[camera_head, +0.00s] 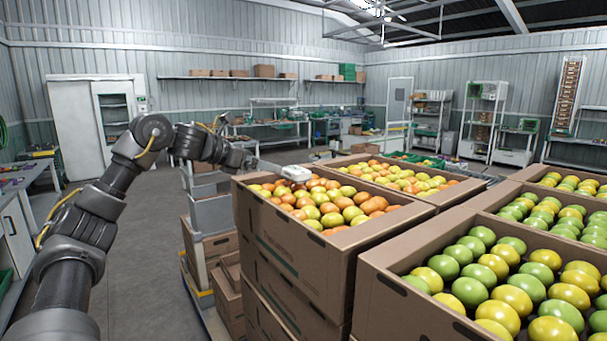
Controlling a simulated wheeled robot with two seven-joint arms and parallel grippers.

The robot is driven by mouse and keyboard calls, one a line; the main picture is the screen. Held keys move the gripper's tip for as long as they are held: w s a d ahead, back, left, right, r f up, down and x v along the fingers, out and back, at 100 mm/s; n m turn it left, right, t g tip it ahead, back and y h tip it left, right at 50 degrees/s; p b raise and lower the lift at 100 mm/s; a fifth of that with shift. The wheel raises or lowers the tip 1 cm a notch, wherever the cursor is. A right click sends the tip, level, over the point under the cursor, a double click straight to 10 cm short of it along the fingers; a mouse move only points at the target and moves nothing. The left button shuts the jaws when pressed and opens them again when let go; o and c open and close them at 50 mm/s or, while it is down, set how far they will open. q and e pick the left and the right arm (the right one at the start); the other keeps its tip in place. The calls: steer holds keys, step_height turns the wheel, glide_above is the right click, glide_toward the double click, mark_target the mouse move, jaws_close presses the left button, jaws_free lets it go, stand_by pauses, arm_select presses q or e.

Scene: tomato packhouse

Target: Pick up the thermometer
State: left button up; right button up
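A small white object (296,173), which looks like the thermometer, is at the back left of the near carton of orange, yellow and green tomatoes. My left arm reaches in from the left. My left gripper (274,168) points right over that carton's rim, with its fingertips at the white object's left end. The fingers are too small and edge-on to show whether they are open or shut on it. I cannot tell whether the white object rests on the tomatoes or is just above them. My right gripper is not in view.
The open tomato carton (300,255) tops a stack. Another carton (378,285) of green and yellow tomatoes stands at the front right, with more cartons behind. Grey bins (211,213) and cardboard boxes stand left of the stack. The floor (145,240) between my arm and the stack is clear.

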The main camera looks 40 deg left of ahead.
mark_target(288, 171)
arm_select(q)
steer(key=shift+p+x, duration=0.45)
steer(key=shift+x, duration=1.9)
steer(key=shift+w+d+f, duration=0.1)
steer(key=shift+w+f, duration=0.05)
steer(key=shift+w, duration=0.15)
steer(key=shift+d+p, duration=0.1)
steer(key=shift+p, duration=0.25)
steer(key=p+x, duration=0.2)
steer(key=x, duration=0.2)
steer(key=shift+w+d+f, duration=0.1)
steer(key=shift+w+d, duration=0.05)
steer(key=shift+w+f, duration=0.25)
steer(key=shift+s+r, duration=0.1)
steer(key=shift+s, duration=0.1)
steer(key=shift+c, duration=1.5)
steer(key=shift+w, duration=0.1)
steer(key=c, duration=0.8)
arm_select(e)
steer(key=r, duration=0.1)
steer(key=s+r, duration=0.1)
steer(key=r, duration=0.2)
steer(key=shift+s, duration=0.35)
